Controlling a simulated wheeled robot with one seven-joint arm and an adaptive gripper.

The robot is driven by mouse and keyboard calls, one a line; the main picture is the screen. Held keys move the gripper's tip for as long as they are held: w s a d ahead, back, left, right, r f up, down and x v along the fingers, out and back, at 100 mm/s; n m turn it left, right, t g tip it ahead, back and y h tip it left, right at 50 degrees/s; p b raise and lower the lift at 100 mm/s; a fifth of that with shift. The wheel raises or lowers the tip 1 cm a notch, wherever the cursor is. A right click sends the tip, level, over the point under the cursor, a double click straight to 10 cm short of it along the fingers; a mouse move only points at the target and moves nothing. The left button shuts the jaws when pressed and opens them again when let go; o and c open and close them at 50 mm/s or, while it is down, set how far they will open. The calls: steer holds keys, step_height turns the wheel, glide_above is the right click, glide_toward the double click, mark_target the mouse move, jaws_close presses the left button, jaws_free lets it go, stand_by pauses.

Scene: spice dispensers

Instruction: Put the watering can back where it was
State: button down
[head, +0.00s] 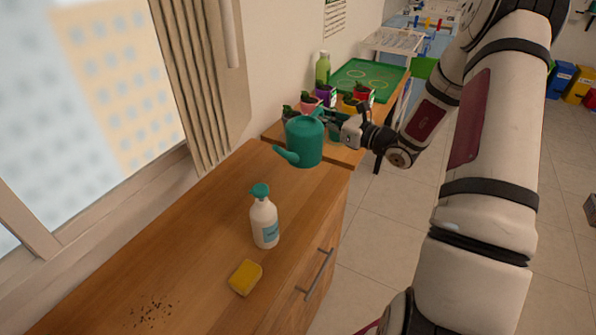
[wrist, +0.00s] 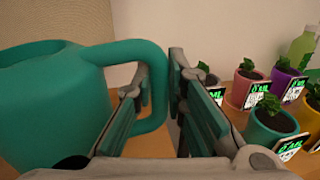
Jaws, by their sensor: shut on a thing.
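The teal watering can (head: 304,142) is in my gripper (head: 334,122), off to the gripper's left in the head view, with its spout pointing lower left. It looks upright and appears above the far end of the wooden counter; the gap below it is hard to judge. In the wrist view the can (wrist: 55,105) fills the left side, and its handle runs between the fingers of my gripper (wrist: 160,85). The fingers are shut on the handle. The can hides part of the counter and some pots behind it.
A white spray bottle (head: 264,220) and a yellow sponge (head: 246,277) stand on the wooden counter (head: 190,240), with dark crumbs (head: 152,311) near the front. Several potted plants (wrist: 270,125), a green bottle (head: 322,69) and a green tray (head: 372,76) are beyond the can.

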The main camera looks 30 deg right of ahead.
step_height(320, 180, down, 10)
steer(key=shift+r, duration=0.25)
steer(key=shift+b, duration=0.3)
steer(key=c, duration=1.6)
jaws_free()
steer(key=shift+f, duration=0.2)
steer(key=shift+r, duration=0.1)
